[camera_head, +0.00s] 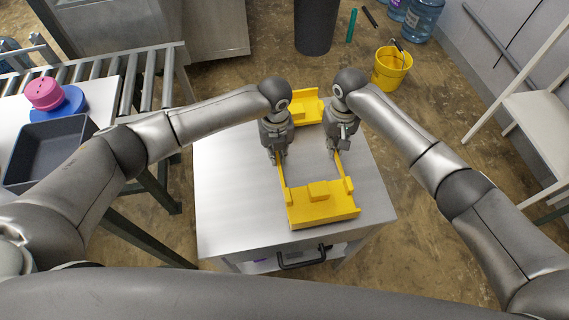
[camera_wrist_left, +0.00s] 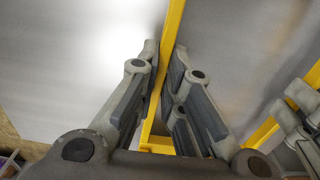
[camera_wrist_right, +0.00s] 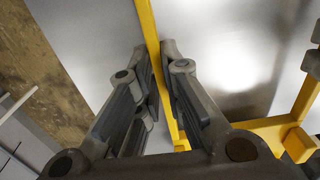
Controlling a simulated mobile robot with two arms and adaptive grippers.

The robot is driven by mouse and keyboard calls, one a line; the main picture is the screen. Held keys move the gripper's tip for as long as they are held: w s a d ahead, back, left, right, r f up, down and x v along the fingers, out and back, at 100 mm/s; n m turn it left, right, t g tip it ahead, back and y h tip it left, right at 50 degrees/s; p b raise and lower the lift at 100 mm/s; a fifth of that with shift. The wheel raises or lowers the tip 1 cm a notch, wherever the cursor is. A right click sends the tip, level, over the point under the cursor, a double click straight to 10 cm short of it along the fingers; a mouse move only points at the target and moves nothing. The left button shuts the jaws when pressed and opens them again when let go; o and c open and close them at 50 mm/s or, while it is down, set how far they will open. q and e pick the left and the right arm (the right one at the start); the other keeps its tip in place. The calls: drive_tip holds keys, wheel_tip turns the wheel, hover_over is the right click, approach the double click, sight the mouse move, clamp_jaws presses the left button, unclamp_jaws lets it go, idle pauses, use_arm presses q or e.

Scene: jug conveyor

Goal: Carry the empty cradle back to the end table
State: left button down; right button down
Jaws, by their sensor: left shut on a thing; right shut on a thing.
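The yellow cradle (camera_head: 322,210) sits on the metal-topped table (camera_head: 235,205), with one end block near and the other (camera_head: 306,107) at the back, joined by two thin side rails. It is empty. My left gripper (camera_head: 277,158) is shut on the left rail, which shows between its fingers in the left wrist view (camera_wrist_left: 172,60). My right gripper (camera_head: 334,152) is shut on the right rail, which runs between its fingers in the right wrist view (camera_wrist_right: 152,40). I cannot tell whether the cradle touches the tabletop or is just above it.
A roller conveyor (camera_head: 150,75) stands at the left, near a white surface with a dark tray (camera_head: 45,150) and pink and blue round items. A yellow bucket (camera_head: 391,68) and blue water jugs (camera_head: 421,20) stand behind right. A white shelf (camera_head: 540,118) is at the right.

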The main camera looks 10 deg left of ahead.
use_arm(q)
drive_tip(key=shift+a+f+b, duration=0.1)
drive_tip(key=shift+f+b, duration=0.45)
drive_tip(key=shift+f, duration=0.1)
use_arm(e)
drive_tip(key=shift+d+f, duration=0.1)
drive_tip(key=shift+f, duration=0.5)
use_arm(q)
drive_tip(key=c, duration=2)
unclamp_jaws()
drive_tip(key=shift+f, duration=0.1)
use_arm(e)
drive_tip(key=c, duration=2)
unclamp_jaws()
drive_tip(key=shift+f, duration=0.1)
use_arm(q)
drive_tip(key=o, duration=0.4)
use_arm(e)
drive_tip(key=o, duration=0.4)
use_arm(q)
drive_tip(key=shift+o, duration=0.2)
drive_tip(key=shift+s, duration=0.1)
use_arm(e)
drive_tip(key=shift+o, duration=0.2)
use_arm(q)
drive_tip(key=shift+r, duration=0.25)
drive_tip(key=shift+r, duration=0.35)
wheel_tip(320, 180, up, 11)
use_arm(e)
wheel_tip(320, 180, up, 12)
